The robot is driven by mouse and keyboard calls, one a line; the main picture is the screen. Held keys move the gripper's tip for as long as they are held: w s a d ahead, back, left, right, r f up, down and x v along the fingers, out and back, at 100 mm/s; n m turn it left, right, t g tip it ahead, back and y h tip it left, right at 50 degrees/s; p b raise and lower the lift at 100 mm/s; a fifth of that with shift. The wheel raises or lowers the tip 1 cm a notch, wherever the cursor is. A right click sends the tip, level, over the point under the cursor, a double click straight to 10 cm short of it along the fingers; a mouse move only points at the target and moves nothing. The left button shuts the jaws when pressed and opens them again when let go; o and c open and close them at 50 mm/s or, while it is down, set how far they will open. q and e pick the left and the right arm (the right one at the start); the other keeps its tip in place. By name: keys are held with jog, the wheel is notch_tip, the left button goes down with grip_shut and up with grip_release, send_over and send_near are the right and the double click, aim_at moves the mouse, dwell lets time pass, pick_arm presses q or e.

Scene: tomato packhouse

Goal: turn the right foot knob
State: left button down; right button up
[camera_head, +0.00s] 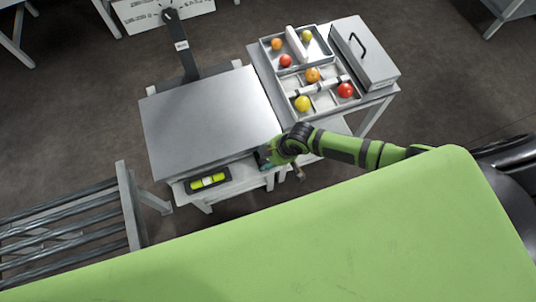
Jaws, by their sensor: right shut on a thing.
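The scale's flat grey platform (208,120) stands on a small white table, with a dark post (182,45) at its back. A spirit level (208,181) with a yellow-green vial lies in front of the platform; a pale patch shows near the vial's middle. My right gripper (264,158) is at the platform's front right corner, low beside its edge. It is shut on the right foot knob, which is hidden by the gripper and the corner. My left gripper is out of view.
To the right, a table holds a divided tray (284,83) with several red, orange and yellow tomatoes, and a closed grey case (364,55) with a black handle. A metal roller rack (60,222) stands at the lower left. My green body covers the lower right.

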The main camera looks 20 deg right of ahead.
jog(key=shift+s+d+f, duration=0.4)
jog(key=shift+s+f, duration=0.05)
jog(key=shift+s, duration=0.05)
jog(key=o, duration=1.1)
jog(key=shift+w+r, duration=0.1)
jog(key=shift+w+a+r, duration=0.15)
jog(key=shift+a, duration=0.05)
jog(key=v, duration=0.8)
